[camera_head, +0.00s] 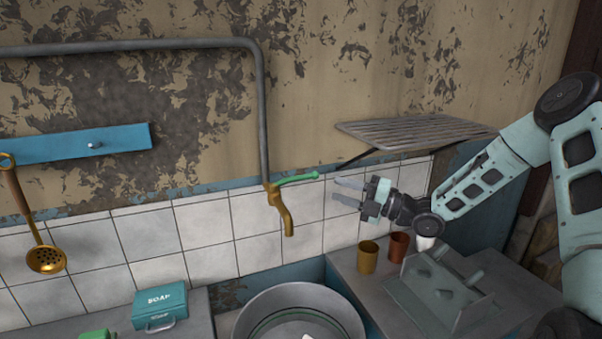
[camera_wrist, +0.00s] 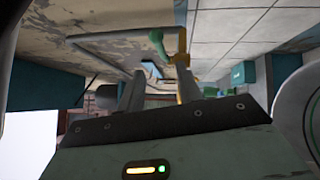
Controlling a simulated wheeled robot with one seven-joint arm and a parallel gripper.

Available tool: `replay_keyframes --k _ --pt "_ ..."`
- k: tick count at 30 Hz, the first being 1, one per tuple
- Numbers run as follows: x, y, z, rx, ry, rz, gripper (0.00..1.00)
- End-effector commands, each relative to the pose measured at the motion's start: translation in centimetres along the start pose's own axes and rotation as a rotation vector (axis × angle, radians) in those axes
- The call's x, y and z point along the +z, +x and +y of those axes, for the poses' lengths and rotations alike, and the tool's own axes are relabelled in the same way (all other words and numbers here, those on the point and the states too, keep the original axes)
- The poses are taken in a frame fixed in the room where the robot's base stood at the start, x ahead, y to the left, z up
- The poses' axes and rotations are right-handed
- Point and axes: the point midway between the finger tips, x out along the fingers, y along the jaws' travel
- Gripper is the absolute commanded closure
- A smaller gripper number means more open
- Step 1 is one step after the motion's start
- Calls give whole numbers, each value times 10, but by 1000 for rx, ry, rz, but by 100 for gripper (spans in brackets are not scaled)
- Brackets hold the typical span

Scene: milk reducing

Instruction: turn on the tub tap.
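The tub tap (camera_head: 283,208) is a brass spout on a grey wall pipe, with a green lever handle (camera_head: 298,178) pointing right. My gripper (camera_head: 336,190) is just right of the handle's free end, its fingers pointing left toward it. The fingers are apart with nothing between them, and a small gap separates them from the handle. In the wrist view my gripper (camera_wrist: 159,85) also shows two separate fingers. The green handle (camera_wrist: 157,43) and the brass tap (camera_wrist: 182,45) appear beyond the fingertips. The round metal tub (camera_head: 300,307) is below the spout.
A slatted rack (camera_head: 415,132) juts from the wall just above my gripper. A yellow cup (camera_head: 368,257), a brown cup (camera_head: 398,246) and a grey stand (camera_head: 440,290) are on the right counter below. A teal soap box (camera_head: 160,306) is at lower left.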

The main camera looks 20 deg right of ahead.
Motion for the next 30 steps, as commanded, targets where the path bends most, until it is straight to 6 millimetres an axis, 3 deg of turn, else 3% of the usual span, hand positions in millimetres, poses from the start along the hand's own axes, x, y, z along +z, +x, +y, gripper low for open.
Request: replay_keyframes --k 9,15,21,30 --pt "0 68 4 0 4 1 65" --pt "0 101 3 0 3 0 65" --pt "0 116 0 -2 1 -1 65" --pt "0 117 -1 -3 1 -1 65"
